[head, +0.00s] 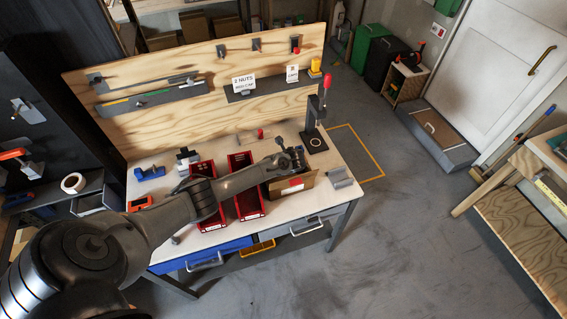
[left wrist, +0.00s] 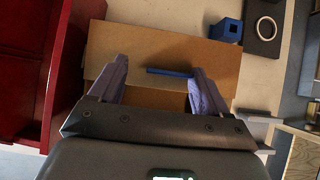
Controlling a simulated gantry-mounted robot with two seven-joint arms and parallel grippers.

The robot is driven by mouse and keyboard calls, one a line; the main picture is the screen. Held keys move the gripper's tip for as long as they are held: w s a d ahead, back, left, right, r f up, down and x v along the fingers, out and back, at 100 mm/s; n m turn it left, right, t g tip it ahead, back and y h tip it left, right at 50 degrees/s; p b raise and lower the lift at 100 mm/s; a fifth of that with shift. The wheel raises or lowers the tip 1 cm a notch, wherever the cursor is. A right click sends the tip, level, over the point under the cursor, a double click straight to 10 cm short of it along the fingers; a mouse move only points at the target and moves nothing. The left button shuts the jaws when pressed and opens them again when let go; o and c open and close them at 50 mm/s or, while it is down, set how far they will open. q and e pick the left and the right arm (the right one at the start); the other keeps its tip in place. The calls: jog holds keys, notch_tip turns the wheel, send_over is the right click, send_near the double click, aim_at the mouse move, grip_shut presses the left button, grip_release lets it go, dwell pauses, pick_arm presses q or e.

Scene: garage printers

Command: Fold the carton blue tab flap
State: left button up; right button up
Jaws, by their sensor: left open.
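The open brown carton (head: 292,187) with a red-and-white label stands near the front right of the workbench. In the left wrist view, its brown cardboard flap (left wrist: 150,42) spans the top middle, with a narrow blue tab (left wrist: 170,72) at its lower edge. My left gripper (head: 291,159) is over the carton in the head view. In the left wrist view its two purple fingers (left wrist: 159,66) are spread apart on either side of the blue tab, with nothing visibly gripped. Whether the fingers touch the flap cannot be told. My right gripper is in neither view.
Two red bins (head: 245,207) stand left of the carton, partly behind my arm. A lever press (head: 315,140) with a red handle stands behind the carton. A grey bracket (head: 340,178) lies right of it. A blue block (left wrist: 229,30) shows beyond the flap.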

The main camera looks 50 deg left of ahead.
pick_arm(q)
jog(key=shift+r, duration=0.1)
jog(key=shift+d+r, duration=0.15)
jog(key=p+v, duration=0.1)
jog(key=v, duration=0.9)
jog(key=shift+s+d+r, duration=0.1)
jog(key=shift+r, duration=0.05)
